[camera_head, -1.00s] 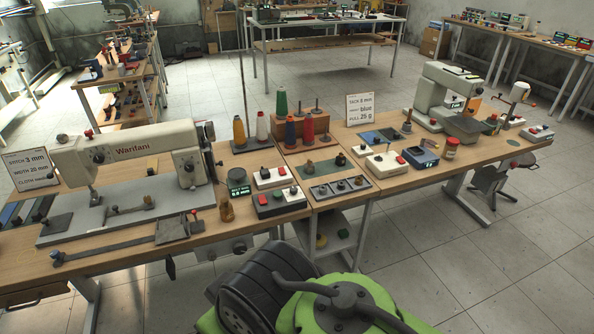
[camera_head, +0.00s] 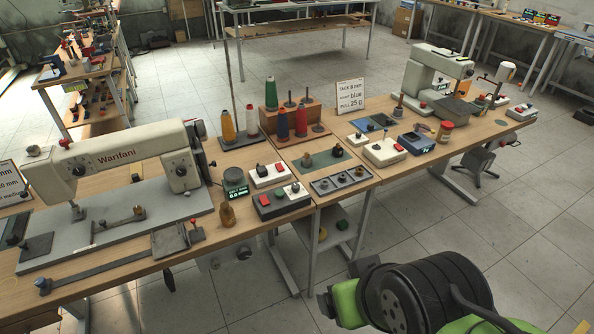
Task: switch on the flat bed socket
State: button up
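The white flat bed sewing machine (camera_head: 115,159), lettered Warifani, stands on its grey bed plate (camera_head: 165,215) at the left of the bench. Right of it are a white box with a red rocker switch and a dark knob (camera_head: 269,175) and a dark box with red and green buttons (camera_head: 282,200). I cannot tell which one is the flat bed socket, nor any switch's on or off state. My green and black arm parts show at the bottom right, apart from these boxes; my gripper is not visible.
A small display unit (camera_head: 235,183) and a brown bottle-like piece (camera_head: 227,213) stand by the boxes. Thread cones (camera_head: 270,93) stand behind on racks. A second white machine (camera_head: 435,76) is at the right. The floor (camera_head: 480,240) in front of the right bench is clear.

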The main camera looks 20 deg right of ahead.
aim_at(280, 168)
jog(key=i+j+u, duration=0.2)
jog(key=i, duration=0.25)
jog(key=i+j+u, duration=0.2)
jog(key=i, duration=0.25)
jog(key=i+j+u, duration=0.2)
jog(key=i, duration=0.25)
jog(key=l, duration=0.1)
